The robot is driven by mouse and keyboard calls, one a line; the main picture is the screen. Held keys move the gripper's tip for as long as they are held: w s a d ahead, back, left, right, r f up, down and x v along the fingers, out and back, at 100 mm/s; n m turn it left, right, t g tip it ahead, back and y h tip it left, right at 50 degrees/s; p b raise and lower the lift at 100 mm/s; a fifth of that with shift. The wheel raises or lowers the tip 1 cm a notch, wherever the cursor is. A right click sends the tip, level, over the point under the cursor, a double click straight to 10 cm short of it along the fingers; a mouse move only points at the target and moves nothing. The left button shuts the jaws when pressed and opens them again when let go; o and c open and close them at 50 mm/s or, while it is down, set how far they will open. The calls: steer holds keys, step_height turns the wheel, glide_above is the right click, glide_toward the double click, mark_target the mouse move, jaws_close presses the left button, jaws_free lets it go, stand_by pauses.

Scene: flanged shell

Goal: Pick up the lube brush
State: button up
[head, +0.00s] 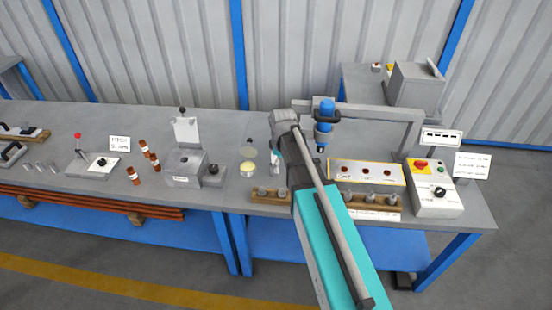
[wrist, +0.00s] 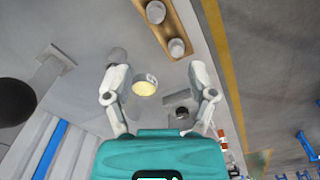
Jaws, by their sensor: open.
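I cannot make out the lube brush for certain in either view. A small round pot with a pale yellow top (head: 248,168) stands on the bench, just left of my gripper (head: 279,172). In the wrist view the pot (wrist: 145,88) shows between the two spread fingers of my gripper (wrist: 158,78), nearer the left one. A grey rounded thing (wrist: 117,55) shows just beyond the left fingertip; I cannot tell what it is. My gripper is open, with nothing seen held. My arm hides part of the bench in the head view.
A wooden rack with grey pegs (wrist: 178,30) lies close by. A grey block fixture (head: 185,165) stands left of the pot. A blue tool (head: 325,115) hangs from a grey frame (head: 375,112) at right. A control box (head: 432,190) stands at the right end.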

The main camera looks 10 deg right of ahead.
steer(key=w+r+n+p, duration=0.3)
steer(key=w+n, duration=0.7)
steer(key=w, duration=0.5)
steer(key=shift+r, duration=0.25)
steer(key=shift+f, duration=0.2)
step_height(320, 180, down, 8)
steer(key=b, duration=0.8)
steer(key=shift+f+b, duration=0.15)
steer(key=shift+b, duration=0.2)
steer(key=shift+f, duration=0.15)
steer(key=shift+w+f+b, duration=0.1)
steer(key=shift+f+b, duration=2.35)
steer(key=shift+b, duration=0.15)
jaws_close()
